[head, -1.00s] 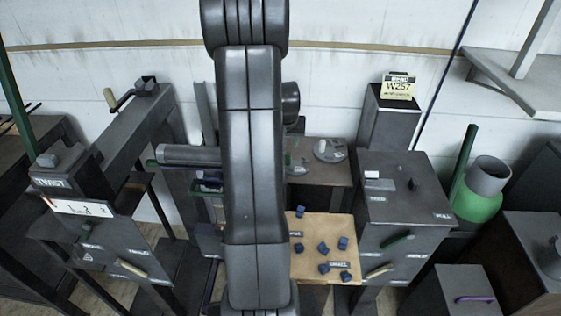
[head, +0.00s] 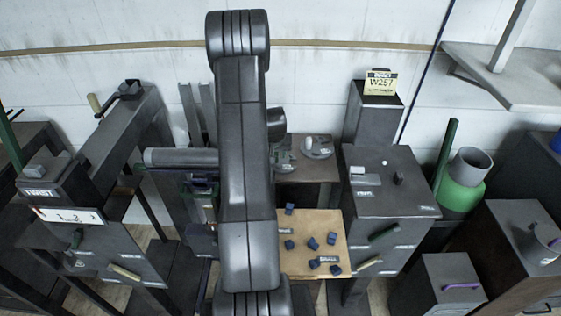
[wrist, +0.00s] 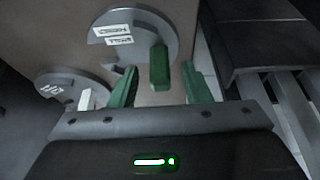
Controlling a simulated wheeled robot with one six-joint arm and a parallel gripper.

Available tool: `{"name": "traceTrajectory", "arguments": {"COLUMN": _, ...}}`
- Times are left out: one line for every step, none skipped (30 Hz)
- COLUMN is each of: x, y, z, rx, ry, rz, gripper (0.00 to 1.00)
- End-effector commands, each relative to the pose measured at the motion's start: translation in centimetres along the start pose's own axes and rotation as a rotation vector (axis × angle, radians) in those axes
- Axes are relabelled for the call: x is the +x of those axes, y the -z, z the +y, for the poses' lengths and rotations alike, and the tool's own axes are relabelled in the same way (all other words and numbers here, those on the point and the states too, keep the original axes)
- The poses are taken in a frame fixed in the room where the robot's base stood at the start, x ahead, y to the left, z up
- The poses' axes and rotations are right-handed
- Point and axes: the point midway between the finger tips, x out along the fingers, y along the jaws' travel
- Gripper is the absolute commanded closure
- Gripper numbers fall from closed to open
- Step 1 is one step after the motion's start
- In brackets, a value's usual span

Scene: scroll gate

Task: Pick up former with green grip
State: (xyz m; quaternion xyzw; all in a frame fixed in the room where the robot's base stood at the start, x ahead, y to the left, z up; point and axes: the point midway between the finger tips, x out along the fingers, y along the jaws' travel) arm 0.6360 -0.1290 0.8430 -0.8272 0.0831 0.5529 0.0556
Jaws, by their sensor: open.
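In the wrist view a green grip (wrist: 159,68) stands up from a round grey disc (wrist: 128,22) bearing two white labels; the disc appears to be the former's body. My gripper (wrist: 160,88) is open, its two green fingers left and right of the grip, with a gap visible on each side. Whether the grip is fully at fingertip depth I cannot tell. In the head view two round grey discs lie on a brown stand, one at the right (head: 317,146), one partly behind my arm. My gripper is hidden there, and I cannot pick out the green grip.
A second disc (wrist: 70,85) with a white upright piece is left of my gripper. A tan board (head: 325,240) with several blue blocks is in front of the stand. A dark cabinet (head: 390,205) stands to the right, and a grey roller (head: 180,157) to the left.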

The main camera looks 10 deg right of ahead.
Motion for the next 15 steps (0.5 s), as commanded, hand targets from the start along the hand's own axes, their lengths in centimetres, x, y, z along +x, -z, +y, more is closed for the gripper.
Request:
{"name": "traceTrajectory", "arguments": {"x": 0.6, "y": -0.1, "z": 0.0, "rx": 0.000, "ry": 0.000, "rz": -0.003, "gripper": 0.56}}
{"name": "traceTrajectory", "arguments": {"x": 0.8, "y": -0.1, "z": 0.0, "rx": 0.000, "ry": 0.000, "rz": -0.002, "gripper": 0.56}}
{"name": "traceTrajectory", "arguments": {"x": 1.1, "y": -0.1, "z": 0.0, "rx": 0.000, "ry": 0.000, "rz": -0.002, "gripper": 0.56}}
{"name": "traceTrajectory", "arguments": {"x": 1.3, "y": -0.1, "z": 0.0, "rx": 0.000, "ry": 0.000, "rz": -0.002, "gripper": 0.56}}
{"name": "traceTrajectory", "arguments": {"x": 1.4, "y": -0.1, "z": 0.0, "rx": 0.000, "ry": 0.001, "rz": -0.002, "gripper": 0.56}}
{"name": "traceTrajectory", "arguments": {"x": 1.6, "y": -0.1, "z": 0.0, "rx": 0.001, "ry": 0.001, "rz": -0.001, "gripper": 0.56}}
{"name": "traceTrajectory", "arguments": {"x": 1.6, "y": -0.1, "z": 0.0, "rx": 0.000, "ry": 0.001, "rz": -0.001, "gripper": 0.56}}
{"name": "traceTrajectory", "arguments": {"x": 1.7, "y": -0.1, "z": 0.0, "rx": 0.000, "ry": 0.001, "rz": 0.000, "gripper": 0.56}}
{"name": "traceTrajectory", "arguments": {"x": 1.7, "y": -0.1, "z": 0.0, "rx": 0.000, "ry": 0.001, "rz": 0.000, "gripper": 0.56}}
{"name": "traceTrajectory", "arguments": {"x": 1.7, "y": -0.1, "z": 0.0, "rx": 0.000, "ry": 0.001, "rz": 0.000, "gripper": 0.56}}
{"name": "traceTrajectory", "arguments": {"x": 1.7, "y": -0.1, "z": 0.0, "rx": 0.000, "ry": 0.001, "rz": 0.000, "gripper": 0.56}}
{"name": "traceTrajectory", "arguments": {"x": 1.7, "y": -0.1, "z": 0.0, "rx": 0.000, "ry": 0.001, "rz": 0.000, "gripper": 0.56}}
{"name": "traceTrajectory", "arguments": {"x": 1.7, "y": -0.1, "z": 0.0, "rx": 0.000, "ry": 0.001, "rz": 0.000, "gripper": 0.56}}
{"name": "traceTrajectory", "arguments": {"x": 1.7, "y": -0.1, "z": 0.0, "rx": 0.000, "ry": 0.001, "rz": 0.000, "gripper": 0.58}}
{"name": "traceTrajectory", "arguments": {"x": 1.7, "y": -0.1, "z": 0.0, "rx": 0.000, "ry": 0.001, "rz": 0.000, "gripper": 0.66}}
